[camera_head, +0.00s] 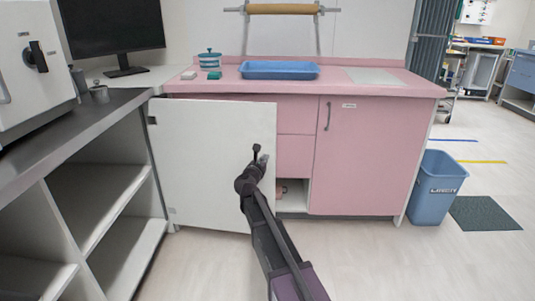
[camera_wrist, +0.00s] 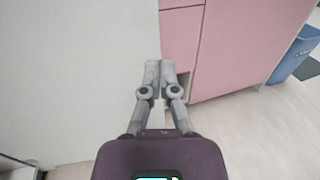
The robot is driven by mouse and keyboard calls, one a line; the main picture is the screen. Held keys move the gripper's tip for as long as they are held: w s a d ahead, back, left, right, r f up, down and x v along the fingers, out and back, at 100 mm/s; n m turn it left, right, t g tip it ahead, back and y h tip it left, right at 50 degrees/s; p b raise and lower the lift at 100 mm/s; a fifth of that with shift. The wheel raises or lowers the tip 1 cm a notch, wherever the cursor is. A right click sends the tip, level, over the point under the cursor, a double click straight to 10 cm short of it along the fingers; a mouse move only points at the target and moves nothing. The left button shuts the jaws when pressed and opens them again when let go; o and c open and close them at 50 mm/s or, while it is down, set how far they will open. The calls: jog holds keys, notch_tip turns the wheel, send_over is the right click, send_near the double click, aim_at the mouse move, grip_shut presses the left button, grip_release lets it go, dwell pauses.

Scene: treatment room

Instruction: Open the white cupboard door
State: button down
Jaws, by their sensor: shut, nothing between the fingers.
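The white cupboard door (camera_head: 205,160) stands swung out from the pink counter unit, hinged at its left side. Its inner compartment (camera_head: 292,200) shows in part past its free right edge. In the wrist view the door (camera_wrist: 75,75) fills the left half. My gripper (camera_head: 259,156) is at the door's right part, near the free edge. In the wrist view my gripper (camera_wrist: 158,68) has its fingertips together with nothing between them, close to that edge. I cannot tell whether it touches the door. The door's handle is not clearly visible.
The pink cupboard door with a handle (camera_head: 360,155) is shut on the right. A blue bin (camera_head: 436,190) stands beyond it. Dark-topped open shelving (camera_head: 95,200) stands left, close to the white door. A blue tray (camera_head: 279,70) lies on the counter. Floor is clear in front.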

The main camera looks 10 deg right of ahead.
jog(key=shift+s+d+v, duration=0.1)
jog(key=shift+d+v, duration=0.05)
jog(key=shift+v, duration=0.7)
jog(key=shift+s+d+v, duration=0.1)
jog(key=shift+d+v, duration=0.05)
jog(key=shift+v, duration=0.7)
jog(key=shift+s+d+v, duration=0.1)
jog(key=shift+d+v, duration=0.05)
jog(key=shift+v, duration=0.65)
jog(key=shift+w, duration=0.1)
